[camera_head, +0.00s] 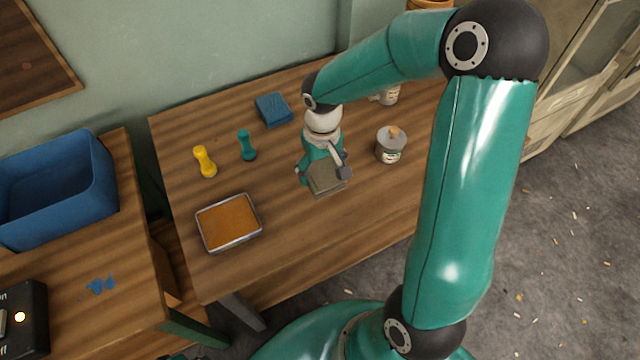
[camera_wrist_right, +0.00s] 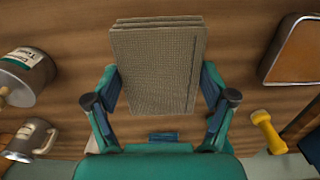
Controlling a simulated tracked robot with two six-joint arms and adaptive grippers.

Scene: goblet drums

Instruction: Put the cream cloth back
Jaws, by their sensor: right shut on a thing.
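The cream cloth (camera_head: 327,180), a folded grey-beige stack, is at my right gripper (camera_head: 325,172) over the middle of the wooden table. In the right wrist view the cloth (camera_wrist_right: 152,68) lies between the two fingers of the right gripper (camera_wrist_right: 160,95), one against each side, so the gripper is shut on it. Whether its underside touches the table is hard to tell. My left gripper is not in view.
A grey lidded tin (camera_head: 390,146) and a mug (camera_head: 389,95) stand right of the gripper. A blue bin (camera_head: 95,190) stands on another table.

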